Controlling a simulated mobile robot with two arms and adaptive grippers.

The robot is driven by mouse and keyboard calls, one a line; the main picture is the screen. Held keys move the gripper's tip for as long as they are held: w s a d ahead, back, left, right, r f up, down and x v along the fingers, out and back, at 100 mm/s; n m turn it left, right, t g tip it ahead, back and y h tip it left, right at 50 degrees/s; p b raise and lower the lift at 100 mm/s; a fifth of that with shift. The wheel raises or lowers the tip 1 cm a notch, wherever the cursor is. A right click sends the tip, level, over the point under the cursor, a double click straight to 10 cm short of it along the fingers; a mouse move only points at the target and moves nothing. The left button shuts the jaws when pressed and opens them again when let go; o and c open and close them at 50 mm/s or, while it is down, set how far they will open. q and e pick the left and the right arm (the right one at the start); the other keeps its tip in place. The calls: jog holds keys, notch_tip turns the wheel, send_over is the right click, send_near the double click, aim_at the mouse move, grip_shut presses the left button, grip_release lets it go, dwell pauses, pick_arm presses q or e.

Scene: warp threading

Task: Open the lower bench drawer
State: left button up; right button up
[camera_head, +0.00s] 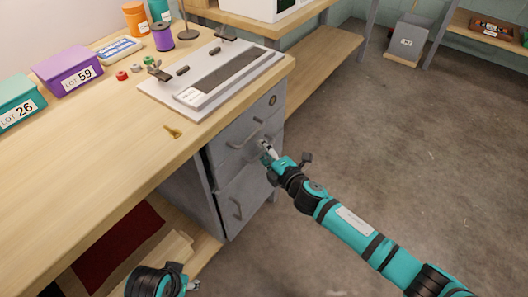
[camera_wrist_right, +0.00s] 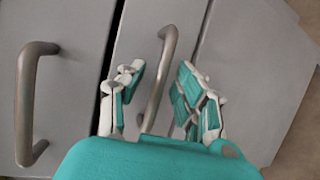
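The grey drawer unit (camera_head: 221,146) hangs under the wooden bench. Its upper drawer front has a round lock and a bar handle (camera_head: 242,138); that handle also shows at left in the right wrist view (camera_wrist_right: 34,105). The lower drawer's bar handle (camera_wrist_right: 160,76) lies between the parted fingers of my right gripper (camera_wrist_right: 163,95), with gaps on both sides. In the head view my right gripper (camera_head: 268,155) is at the lower drawer front and hides part of its handle. My left gripper (camera_head: 192,286) is partly in view at the bottom edge; its fingers are unclear.
Below the lower drawer is a grey door with an upright handle (camera_head: 237,208). On the bench top are a brass key (camera_head: 173,131), a grey fixture (camera_head: 215,72), a purple box (camera_head: 68,67) and a teal box (camera_head: 18,102).

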jog(key=shift+w+a, duration=0.15)
jog(key=shift+w, duration=0.1)
grip_shut()
dwell(0.4)
